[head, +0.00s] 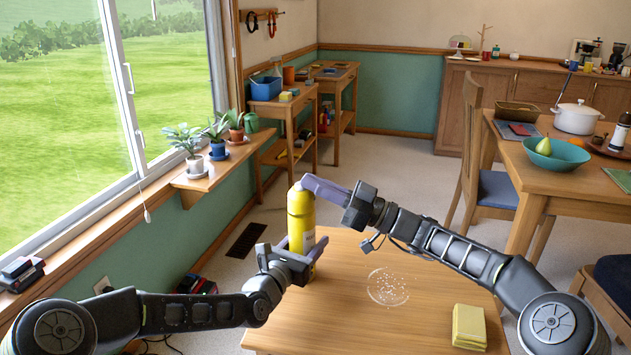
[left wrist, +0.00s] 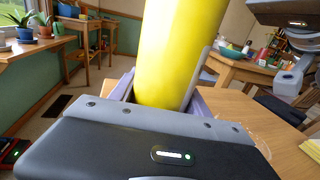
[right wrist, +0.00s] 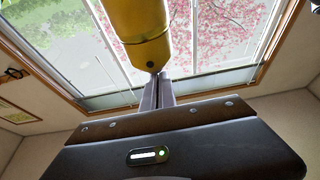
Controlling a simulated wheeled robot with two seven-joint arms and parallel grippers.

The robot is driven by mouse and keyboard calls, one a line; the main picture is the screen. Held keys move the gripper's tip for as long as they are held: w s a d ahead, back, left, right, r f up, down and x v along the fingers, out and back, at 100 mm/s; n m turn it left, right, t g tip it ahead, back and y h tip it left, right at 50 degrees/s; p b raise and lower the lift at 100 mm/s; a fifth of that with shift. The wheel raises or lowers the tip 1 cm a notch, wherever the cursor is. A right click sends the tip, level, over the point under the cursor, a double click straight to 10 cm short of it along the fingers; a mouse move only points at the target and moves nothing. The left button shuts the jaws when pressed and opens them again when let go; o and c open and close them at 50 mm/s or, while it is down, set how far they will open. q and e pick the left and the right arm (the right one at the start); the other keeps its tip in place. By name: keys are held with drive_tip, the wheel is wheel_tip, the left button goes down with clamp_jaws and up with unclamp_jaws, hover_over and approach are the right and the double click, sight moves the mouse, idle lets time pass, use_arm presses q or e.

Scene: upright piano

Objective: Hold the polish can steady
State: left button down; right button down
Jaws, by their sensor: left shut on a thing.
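The polish can (head: 301,222) is a tall yellow cylinder, roughly upright at the table's far left corner. My left gripper (head: 297,250) is shut around its lower part. In the left wrist view the can (left wrist: 178,50) stands between the two fingers. Whether its base touches the table is hidden. My right gripper (head: 311,184) is at the can's top, its fingers reaching in from the right. In the right wrist view its fingers (right wrist: 158,88) are together, tips by a small dark spot at the can's end (right wrist: 140,35). I cannot tell whether they touch.
A round patch of white specks (head: 388,287) lies on the wooden table (head: 330,325). A folded yellow cloth (head: 469,327) lies at its right. Potted plants (head: 187,150) stand on the sill shelf to the left. A dining table with a chair (head: 490,190) is at right.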

drive_tip(key=shift+w+f, duration=0.1)
drive_tip(key=shift+f, duration=0.85)
use_arm(q)
drive_tip(key=shift+a, duration=0.1)
use_arm(e)
wheel_tip(320, 180, up, 5)
drive_tip(key=r+v, duration=0.1)
drive_tip(key=v, duration=0.8)
drive_tip(key=shift+s+d+f, duration=0.2)
drive_tip(key=shift+s+d, duration=0.1)
drive_tip(key=shift+d, duration=0.15)
use_arm(q)
drive_tip(key=shift+c, duration=2.2)
unclamp_jaws()
